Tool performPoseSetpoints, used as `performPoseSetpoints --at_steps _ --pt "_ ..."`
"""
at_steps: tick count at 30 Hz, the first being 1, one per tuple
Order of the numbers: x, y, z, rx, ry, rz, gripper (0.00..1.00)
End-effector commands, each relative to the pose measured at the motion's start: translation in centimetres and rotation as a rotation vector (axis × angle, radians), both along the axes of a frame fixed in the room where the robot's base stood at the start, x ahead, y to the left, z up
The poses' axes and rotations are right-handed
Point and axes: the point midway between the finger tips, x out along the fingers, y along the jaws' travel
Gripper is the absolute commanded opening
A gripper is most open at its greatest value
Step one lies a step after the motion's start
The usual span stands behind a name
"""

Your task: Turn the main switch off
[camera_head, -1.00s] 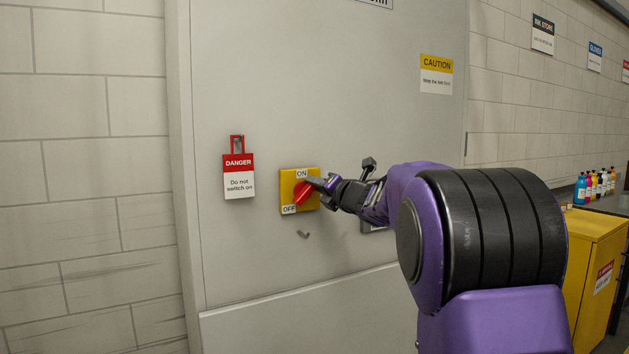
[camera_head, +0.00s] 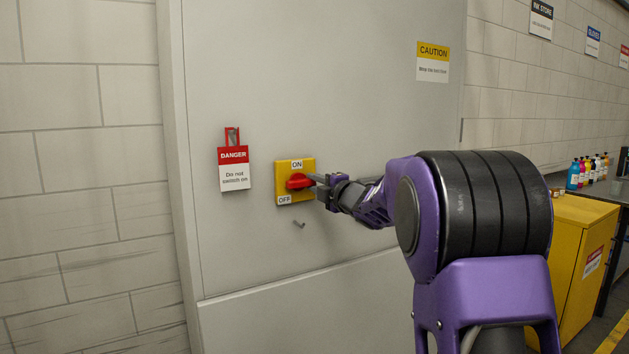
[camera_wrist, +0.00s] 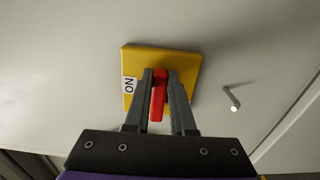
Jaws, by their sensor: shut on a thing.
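The main switch is a red rotary handle (camera_head: 299,181) on a yellow plate (camera_head: 283,165) fixed to the grey cabinet. The handle lies about level. My gripper (camera_head: 316,181) reaches it from the right. In the wrist view my gripper (camera_wrist: 162,88) has one finger on each side of the red handle (camera_wrist: 159,98) and is shut on it.
A red-and-white DANGER tag (camera_head: 233,170) hangs left of the switch. A small hook (camera_head: 299,224) sticks out below the plate; it also shows in the wrist view (camera_wrist: 231,98). A yellow cabinet (camera_head: 578,245) and several bottles (camera_head: 588,170) stand at the right.

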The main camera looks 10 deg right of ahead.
Motion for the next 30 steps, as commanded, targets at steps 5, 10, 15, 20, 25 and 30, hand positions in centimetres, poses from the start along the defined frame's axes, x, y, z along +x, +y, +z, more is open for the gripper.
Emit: performPoseSetpoints --at_steps 5,10,15,20,25,30 --pt "0.01 -0.01 0.06 0.029 0.007 0.0 0.0" --pt "0.01 0.0 0.02 0.036 0.01 0.0 0.0" --pt "0.01 0.01 0.01 0.036 0.01 0.0 0.0" --pt "0.02 0.02 0.0 0.035 0.009 0.0 0.35" --pt "0.01 0.01 -0.05 0.034 0.01 0.0 0.53" --pt "0.01 0.01 -0.08 0.033 0.011 0.0 0.53"
